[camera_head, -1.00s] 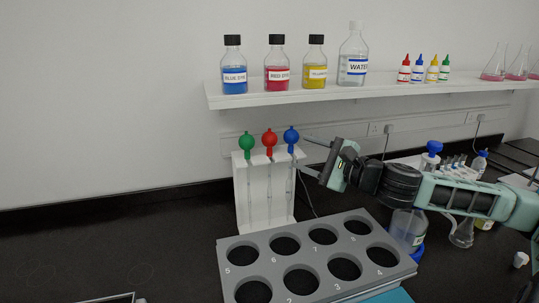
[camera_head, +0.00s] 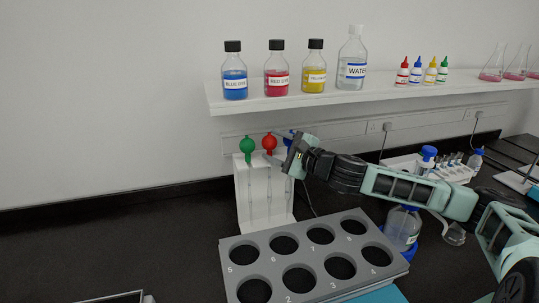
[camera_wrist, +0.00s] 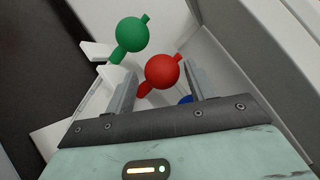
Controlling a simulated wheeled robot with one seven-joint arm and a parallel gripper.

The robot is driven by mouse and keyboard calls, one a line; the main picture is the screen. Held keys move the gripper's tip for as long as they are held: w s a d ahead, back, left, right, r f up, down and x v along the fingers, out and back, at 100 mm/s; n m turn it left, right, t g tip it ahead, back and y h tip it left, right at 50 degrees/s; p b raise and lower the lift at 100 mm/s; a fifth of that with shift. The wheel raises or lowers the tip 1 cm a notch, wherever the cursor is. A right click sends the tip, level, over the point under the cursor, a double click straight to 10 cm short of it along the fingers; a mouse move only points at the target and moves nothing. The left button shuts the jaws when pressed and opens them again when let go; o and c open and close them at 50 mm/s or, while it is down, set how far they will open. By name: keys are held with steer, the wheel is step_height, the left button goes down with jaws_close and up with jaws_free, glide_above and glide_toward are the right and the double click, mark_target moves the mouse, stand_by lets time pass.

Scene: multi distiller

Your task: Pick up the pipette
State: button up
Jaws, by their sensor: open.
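Three pipettes with round bulbs stand in a white rack (camera_head: 243,200). The green-bulb pipette (camera_head: 247,145) is at the left, the red-bulb pipette (camera_head: 269,143) in the middle, and the blue-bulb pipette (camera_head: 289,133) at the right, mostly hidden behind my gripper (camera_head: 290,158). My gripper is open and empty at the rack's upper right. In the wrist view, the red bulb (camera_wrist: 162,71) shows beyond the gap between my fingers (camera_wrist: 158,85), the green bulb (camera_wrist: 133,35) lies up and left, and only a sliver of the blue bulb (camera_wrist: 185,99) shows near the right finger.
A grey rack with numbered round holes (camera_head: 225,262) stands in front of the pipette rack. A white shelf (camera_head: 300,100) above holds dye bottles, a water bottle (camera_head: 352,60) and small dropper bottles. Glassware and a wash bottle stand at the right.

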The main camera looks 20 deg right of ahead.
steer(key=c, duration=0.4)
